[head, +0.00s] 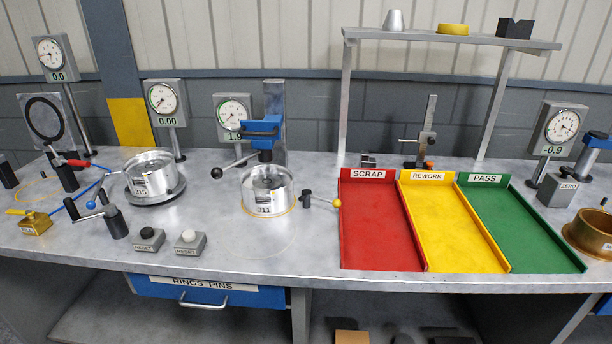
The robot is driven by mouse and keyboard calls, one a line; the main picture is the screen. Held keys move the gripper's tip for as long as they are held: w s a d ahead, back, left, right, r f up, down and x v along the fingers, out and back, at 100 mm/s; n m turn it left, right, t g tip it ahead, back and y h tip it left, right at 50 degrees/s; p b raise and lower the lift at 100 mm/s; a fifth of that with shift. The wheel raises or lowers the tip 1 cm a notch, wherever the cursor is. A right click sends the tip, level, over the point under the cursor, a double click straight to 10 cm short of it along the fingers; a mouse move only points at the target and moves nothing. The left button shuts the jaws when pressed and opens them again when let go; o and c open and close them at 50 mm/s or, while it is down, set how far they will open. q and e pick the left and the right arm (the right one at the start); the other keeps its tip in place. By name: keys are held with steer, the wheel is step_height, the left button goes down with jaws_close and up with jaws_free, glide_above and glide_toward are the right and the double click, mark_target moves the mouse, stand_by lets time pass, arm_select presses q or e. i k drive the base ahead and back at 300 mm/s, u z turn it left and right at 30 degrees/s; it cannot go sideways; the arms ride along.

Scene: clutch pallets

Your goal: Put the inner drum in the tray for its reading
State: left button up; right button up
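Two silver drums stand on the bench. The left drum (150,176), with a label that seems to read 215, sits on a dark round plate (158,197) in front of the gauge reading 0.00. The other drum (268,193), its label seeming to read 311, stands below a blue press head (262,130). I cannot tell from the picture which is the inner drum. Three trays lie to the right, all empty: red SCRAP (375,230), yellow REWORK (455,230) and green PASS (520,225). Neither of my grippers is in view.
Dial gauges read 0.0 (56,58), 0.00 (165,103) and -0.9 (558,130); another (233,113) is partly unreadable. Button boxes (190,243), cranks and a brass block (33,221) crowd the left. A brass ring (590,235) stands far right. A shelf (450,39) overhangs the trays.

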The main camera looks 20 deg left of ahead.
mark_target(266, 189)
steer(key=u, duration=0.25)
steer(key=i, duration=1.05)
steer(key=u, duration=0.7)
